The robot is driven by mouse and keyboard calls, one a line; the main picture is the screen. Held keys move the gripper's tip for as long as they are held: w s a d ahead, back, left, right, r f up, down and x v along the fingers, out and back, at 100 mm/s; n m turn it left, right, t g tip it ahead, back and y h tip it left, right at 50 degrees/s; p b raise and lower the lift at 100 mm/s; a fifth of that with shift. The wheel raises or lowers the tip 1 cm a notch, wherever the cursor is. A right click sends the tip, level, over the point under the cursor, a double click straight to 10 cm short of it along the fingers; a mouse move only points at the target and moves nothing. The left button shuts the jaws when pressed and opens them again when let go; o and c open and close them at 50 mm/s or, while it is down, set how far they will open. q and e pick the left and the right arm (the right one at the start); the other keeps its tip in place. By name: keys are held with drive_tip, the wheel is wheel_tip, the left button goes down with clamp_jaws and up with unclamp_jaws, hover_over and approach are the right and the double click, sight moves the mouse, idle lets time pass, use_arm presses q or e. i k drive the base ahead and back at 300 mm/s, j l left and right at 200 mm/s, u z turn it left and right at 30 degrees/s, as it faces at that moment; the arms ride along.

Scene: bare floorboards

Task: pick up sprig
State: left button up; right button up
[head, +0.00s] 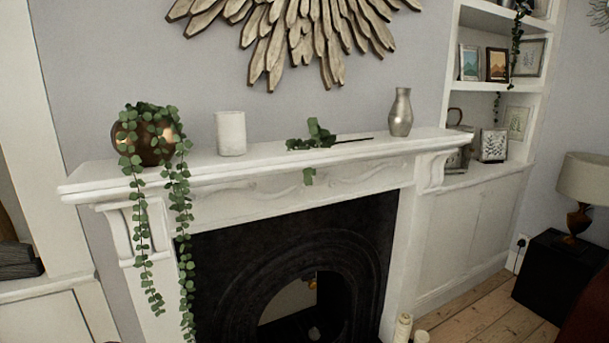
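A green leafy sprig (318,136) with a thin dark stem lies on the white mantelpiece (265,157), near the middle. Its stem points right, toward a silver vase (400,113). Some of its leaves hang over the front edge of the shelf. Neither of my grippers shows in the head view, so I cannot see where they are relative to the sprig.
A white cylindrical pot (231,132) and a copper pot (146,150) with a trailing plant stand left of the sprig. A dark fireplace (290,270) is below. Candles (403,328) stand on the floor. A black side table (550,265) with a lamp is at right.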

sight(334, 143)
drive_tip(key=i+l+u, duration=0.1)
drive_tip(key=l+u, duration=0.2)
drive_tip(key=u, duration=0.15)
drive_tip(key=i+l+u, duration=0.1)
drive_tip(key=l+u, duration=0.6)
drive_tip(key=u, duration=0.15)
drive_tip(key=l+u, duration=0.4)
